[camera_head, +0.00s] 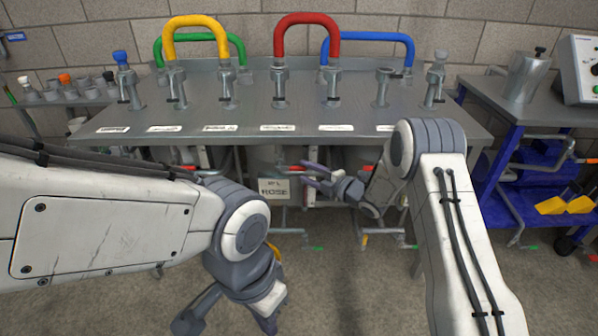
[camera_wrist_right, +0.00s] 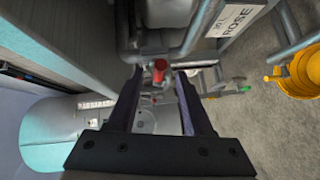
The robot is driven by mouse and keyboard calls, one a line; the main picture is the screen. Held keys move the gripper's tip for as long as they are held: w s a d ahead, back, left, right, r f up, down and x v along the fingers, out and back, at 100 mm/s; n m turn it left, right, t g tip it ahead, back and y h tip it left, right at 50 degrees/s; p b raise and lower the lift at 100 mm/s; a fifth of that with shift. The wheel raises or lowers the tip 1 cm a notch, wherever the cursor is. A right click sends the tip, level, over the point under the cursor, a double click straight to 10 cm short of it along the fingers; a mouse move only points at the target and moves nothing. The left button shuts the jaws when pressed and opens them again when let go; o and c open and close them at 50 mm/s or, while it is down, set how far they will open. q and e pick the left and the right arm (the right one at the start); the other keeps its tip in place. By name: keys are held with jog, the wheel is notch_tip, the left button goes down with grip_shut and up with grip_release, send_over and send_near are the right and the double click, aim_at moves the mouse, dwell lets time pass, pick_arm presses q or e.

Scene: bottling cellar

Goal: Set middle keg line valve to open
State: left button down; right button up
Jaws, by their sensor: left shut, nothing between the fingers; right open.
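A red valve handle (camera_wrist_right: 160,68) lies between the fingertips of my right gripper (camera_wrist_right: 159,78) in the right wrist view, pointing toward the camera. The fingers are open on either side; I cannot tell whether they touch it. In the head view, a red handle (camera_head: 284,169) shows under the table edge, above the ROSE sign (camera_head: 274,188). My right gripper (camera_head: 308,177) is just right of it, fingers pointing left. The valve body is mostly hidden. My left gripper (camera_head: 268,322) is low at the bottom of the head view, shut and away from the valves.
The metal table (camera_head: 300,105) overhangs the valves and carries upright fittings and coloured hose loops. The ROSE sign also shows in the wrist view (camera_wrist_right: 236,15), beside pipes and a yellow container (camera_wrist_right: 298,74). A blue cart (camera_head: 530,165) stands right. Floor in front is open.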

aim_at(302, 170)
jog(key=shift+x, duration=1.95)
grip_shut()
